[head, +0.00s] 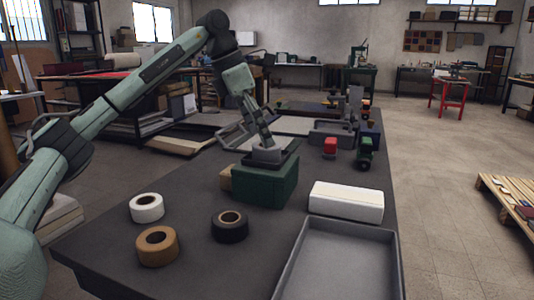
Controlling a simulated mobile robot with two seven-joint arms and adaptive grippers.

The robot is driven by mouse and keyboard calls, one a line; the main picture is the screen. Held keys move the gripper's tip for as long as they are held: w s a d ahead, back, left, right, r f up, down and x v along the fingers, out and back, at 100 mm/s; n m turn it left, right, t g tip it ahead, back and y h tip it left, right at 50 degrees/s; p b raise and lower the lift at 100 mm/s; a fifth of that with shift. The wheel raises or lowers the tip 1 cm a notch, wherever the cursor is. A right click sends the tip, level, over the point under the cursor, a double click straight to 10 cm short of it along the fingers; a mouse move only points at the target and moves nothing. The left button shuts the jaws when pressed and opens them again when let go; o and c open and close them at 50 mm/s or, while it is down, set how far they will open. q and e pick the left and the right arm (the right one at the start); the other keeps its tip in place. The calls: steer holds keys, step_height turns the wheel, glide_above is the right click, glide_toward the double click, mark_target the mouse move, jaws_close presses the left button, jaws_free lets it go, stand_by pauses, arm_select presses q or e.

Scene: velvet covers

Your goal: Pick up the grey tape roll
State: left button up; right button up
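My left gripper (265,143) reaches down from the left over a dark green box (266,184) in the middle of the table. Its fingertips are at a small grey object (268,155) at the top of the box. This may be the grey tape roll, but its shape is partly hidden and I cannot tell whether the fingers are closed on it. Three other tape rolls lie at the front left: a white one (147,208), a brown one (157,246) and a black one with a tan core (229,226). My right gripper is out of view.
A white box (346,201) stands right of the green box. An empty grey tray (393,262) lies at the front right. A tan block (226,177) sits left of the green box. A red item (330,147) and a green item (365,153) stand behind.

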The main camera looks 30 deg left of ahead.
mark_target(273, 155)
arm_select(q)
steer(key=shift+x, duration=1.55)
steer(key=shift+c, duration=0.6)
steer(key=shift+r, duration=0.1)
steer(key=c, duration=1.1)
steer(key=shift+c, duration=0.2)
